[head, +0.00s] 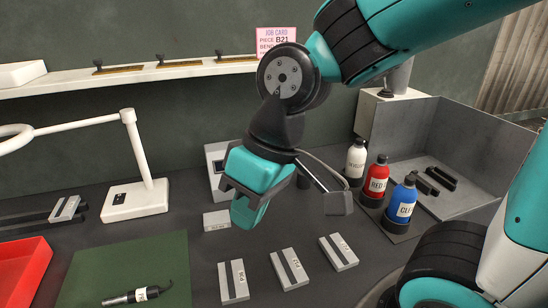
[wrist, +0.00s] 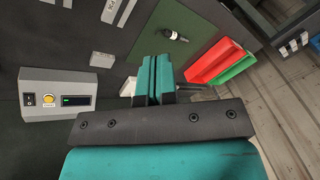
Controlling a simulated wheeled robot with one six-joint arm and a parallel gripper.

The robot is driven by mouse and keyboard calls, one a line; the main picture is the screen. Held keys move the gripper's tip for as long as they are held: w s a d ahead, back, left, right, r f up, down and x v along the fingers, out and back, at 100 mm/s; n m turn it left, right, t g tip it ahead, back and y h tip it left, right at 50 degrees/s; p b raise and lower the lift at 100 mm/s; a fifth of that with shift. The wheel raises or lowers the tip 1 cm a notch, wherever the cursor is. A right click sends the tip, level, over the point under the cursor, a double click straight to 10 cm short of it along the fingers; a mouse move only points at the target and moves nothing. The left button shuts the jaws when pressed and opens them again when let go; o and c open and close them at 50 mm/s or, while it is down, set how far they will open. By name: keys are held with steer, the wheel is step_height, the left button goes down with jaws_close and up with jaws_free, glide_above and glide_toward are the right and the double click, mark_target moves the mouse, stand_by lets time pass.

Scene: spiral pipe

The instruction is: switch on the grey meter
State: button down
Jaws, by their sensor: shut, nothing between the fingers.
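The grey meter (wrist: 75,86) is a box with a black rocker switch (wrist: 31,99), a yellow button (wrist: 48,100) and a dark display (wrist: 76,101) showing a small green mark. The rocker's position is too small to tell. In the head view the meter (head: 214,158) stands at the back of the bench, partly hidden behind my gripper. My gripper (head: 246,216) is shut and empty, pointing down in front of the meter and apart from it. In the wrist view my gripper (wrist: 156,68) shows its fingers together, with the meter off to their left.
Several grey labelled blocks (head: 290,268) lie in front of my gripper. White, red (head: 376,182) and blue bottles stand to the right. A white lamp base (head: 135,200), a green mat (head: 150,262) and a red bin (head: 22,275) are on the left. A shelf (head: 180,72) runs behind.

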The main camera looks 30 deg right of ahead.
steer(key=w+d+f+m+t+h+p, duration=0.1)
steer(key=w+d+m, duration=0.3)
steer(key=w+d, duration=0.7)
steer(key=w+d+f+m+t+h+p, duration=0.2)
steer(key=w+d+f+m+t+h, duration=0.1)
steer(key=w+d, duration=0.9)
steer(key=shift+w+d+m+h, duration=0.25)
steer(key=shift+w+m+h, duration=0.55)
steer(key=shift+m, duration=0.1)
steer(key=p+x, duration=0.4)
steer(key=x, duration=1)
steer(key=shift+w+a+r, duration=0.15)
